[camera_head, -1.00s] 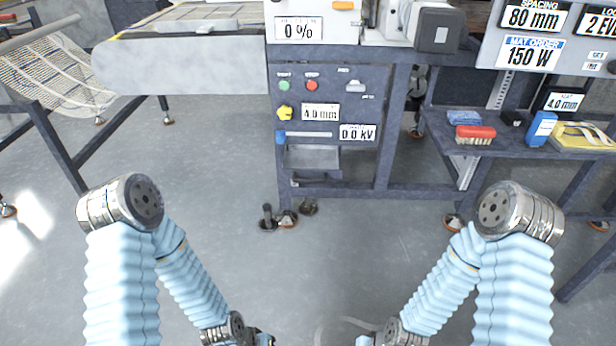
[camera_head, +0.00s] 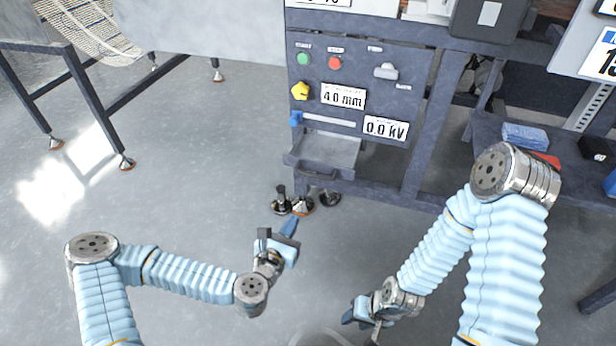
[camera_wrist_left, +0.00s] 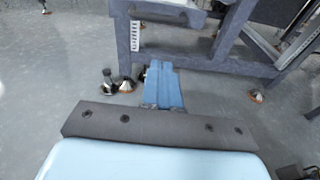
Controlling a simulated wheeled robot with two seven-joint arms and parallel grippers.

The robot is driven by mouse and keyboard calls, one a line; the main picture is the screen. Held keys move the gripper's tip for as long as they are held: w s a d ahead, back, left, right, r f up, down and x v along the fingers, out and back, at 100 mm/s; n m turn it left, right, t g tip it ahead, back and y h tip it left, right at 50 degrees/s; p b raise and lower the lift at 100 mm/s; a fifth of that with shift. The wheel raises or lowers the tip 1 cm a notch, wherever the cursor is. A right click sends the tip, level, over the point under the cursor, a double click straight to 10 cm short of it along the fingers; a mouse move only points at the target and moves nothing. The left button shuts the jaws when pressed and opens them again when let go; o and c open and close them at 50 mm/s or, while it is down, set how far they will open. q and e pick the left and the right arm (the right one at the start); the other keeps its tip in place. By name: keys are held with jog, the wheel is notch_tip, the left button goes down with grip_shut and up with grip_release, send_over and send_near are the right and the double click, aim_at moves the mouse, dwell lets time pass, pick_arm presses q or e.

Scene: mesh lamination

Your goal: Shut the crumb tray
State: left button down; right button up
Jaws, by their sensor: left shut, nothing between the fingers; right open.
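The crumb tray (camera_head: 318,157) is a grey drawer-like tray low on the front of the machine, below the blue-knobbed slider and the 0.0 kV display. It sticks out from the panel, and its inside shows from above. My left gripper (camera_head: 290,228) is below and a little left of the tray, apart from it, with blue fingers shut and empty. The shut fingers also show in the left wrist view (camera_wrist_left: 163,85), with the machine's legs and feet beyond. My right gripper (camera_head: 360,318) is low in the head view, away from the tray; its fingers are partly hidden.
The machine's control panel (camera_head: 345,75) has a green button, a red button and a yellow knob above the tray. Machine feet (camera_head: 302,204) stand on the floor beneath it. A shelf (camera_head: 490,128) with a blue item is at the right. The floor in front is clear.

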pick_arm(q)
jog(key=r+x, duration=0.2)
jog(key=x, duration=1.2)
jog(key=shift+w+a+n+y+p, duration=0.25)
jog(key=shift+a+n+y+p, duration=0.05)
jog(key=shift+a+n, duration=0.1)
pick_arm(e)
jog(key=shift+w+r, duration=0.1)
jog(key=shift+r, duration=0.15)
